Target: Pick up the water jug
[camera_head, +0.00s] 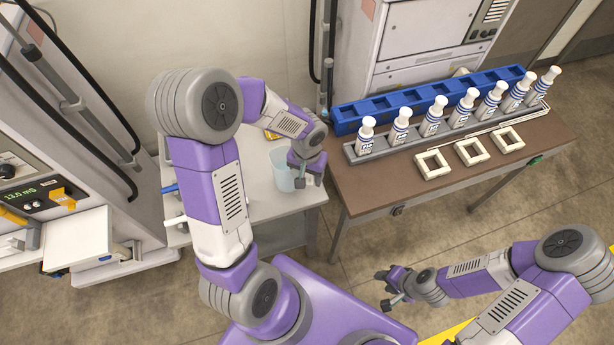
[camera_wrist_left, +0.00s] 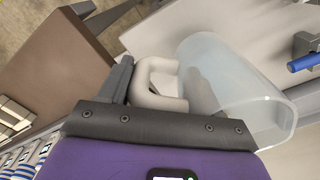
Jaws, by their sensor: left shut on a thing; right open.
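The water jug (camera_head: 283,172) is a pale, translucent bluish vessel above the small white table at the left centre. It also shows in the left wrist view (camera_wrist_left: 240,88), with its white handle (camera_wrist_left: 155,72) toward my fingers. My left gripper (camera_head: 304,176) is shut on the jug's handle; in the wrist view its dark fingers (camera_wrist_left: 135,85) are at the handle, one partly hidden. I cannot tell whether the jug touches the table. My right gripper (camera_head: 388,288) is open and empty, over the floor at the lower right.
A brown table (camera_head: 385,192) stands to the right, with a blue compartment rack (camera_head: 385,105), a grey tray of several white bottles (camera_head: 433,118) and three square cream frames (camera_head: 470,152). A machine with a display (camera_head: 38,205) stands at the left. The white table (camera_head: 235,192) has bare surface beside the jug.

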